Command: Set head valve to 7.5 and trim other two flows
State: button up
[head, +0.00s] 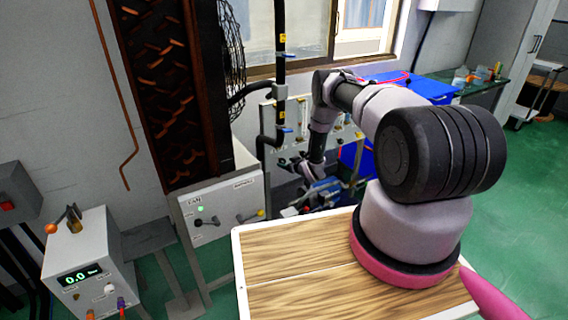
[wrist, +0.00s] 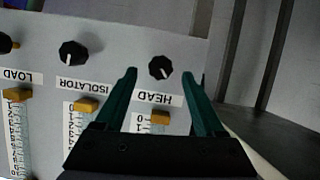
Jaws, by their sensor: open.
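The black head valve knob (wrist: 160,67) sits above the upside-down HEAD label in the wrist view, its white pointer line towards the lower right. My gripper (wrist: 163,74) is open, its two green fingers on either side of this knob in the picture; contact cannot be told. The isolator knob (wrist: 73,52) is to the left, and the load knob (wrist: 5,43) is cut off at the left edge. Yellow-orange blocks top the head scale (wrist: 160,128), isolator scale and load scale (wrist: 17,125). The head scale is mostly hidden by my gripper. The float readings are not readable.
In the head view my arm hides much of the flow panel (head: 285,120). A wooden tabletop (head: 290,262) lies in front. A box with a 0.0 display (head: 80,276) and a white control box (head: 225,208) stand left. Blue bins (head: 415,84) are behind my arm.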

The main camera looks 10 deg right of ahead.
aim_at(283, 161)
jog(key=shift+x, duration=1.55)
jog(key=shift+s, duration=0.1)
grip_shut()
jog(key=shift+n, duration=0.3)
grip_release()
